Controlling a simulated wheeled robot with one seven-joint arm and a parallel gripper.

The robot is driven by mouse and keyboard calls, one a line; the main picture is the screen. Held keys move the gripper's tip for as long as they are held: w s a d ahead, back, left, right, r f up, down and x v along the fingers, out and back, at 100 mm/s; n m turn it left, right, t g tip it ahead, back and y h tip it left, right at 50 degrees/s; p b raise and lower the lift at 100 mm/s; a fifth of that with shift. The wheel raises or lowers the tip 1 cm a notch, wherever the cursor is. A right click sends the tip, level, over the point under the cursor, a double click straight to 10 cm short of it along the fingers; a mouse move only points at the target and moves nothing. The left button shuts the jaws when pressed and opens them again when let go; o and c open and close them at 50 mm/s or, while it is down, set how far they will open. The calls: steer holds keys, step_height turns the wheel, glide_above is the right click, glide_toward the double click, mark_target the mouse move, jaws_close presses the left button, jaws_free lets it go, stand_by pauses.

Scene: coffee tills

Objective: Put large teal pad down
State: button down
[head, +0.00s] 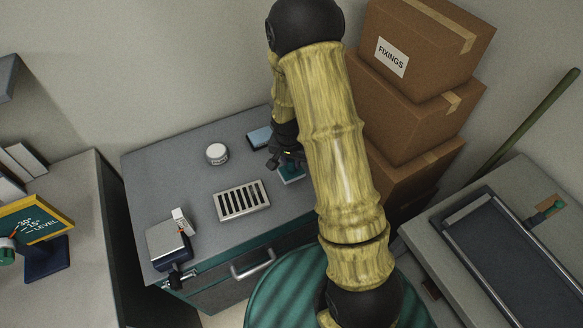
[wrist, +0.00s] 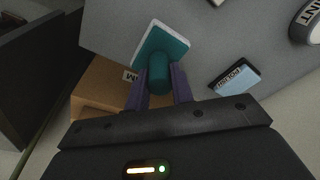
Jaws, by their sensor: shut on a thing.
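The large teal pad (head: 292,175) has a flat teal plate with a pale edge and a round teal handle. In the head view it shows partly behind my arm, at the right part of the grey counter top (head: 160,185). In the wrist view the teal pad (wrist: 162,45) is ahead of my gripper, its handle between the two fingers. My gripper (wrist: 160,92) is shut on the handle; it also shows in the head view (head: 286,160). I cannot tell whether the pad touches the counter or hangs just above it.
A small blue pad (head: 260,137) lies behind the teal pad. A round white tin (head: 217,153) and a slotted metal grate (head: 241,201) are to the left. A grey box-shaped device (head: 168,244) stands at the front left. Stacked cardboard boxes (head: 420,115) rise close on the right.

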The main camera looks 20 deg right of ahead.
mark_target(291, 169)
steer(key=shift+w+f, duration=0.1)
steer(key=shift+f, duration=2)
steer(key=shift+a, duration=0.1)
steer(key=c, duration=1.2)
jaws_free()
steer(key=shift+f, duration=0.1)
step_height(291, 169, up, 12)
steer(key=s, duration=0.1)
steer(key=shift+s+a, duration=0.35)
steer(key=shift+a, duration=0.1)
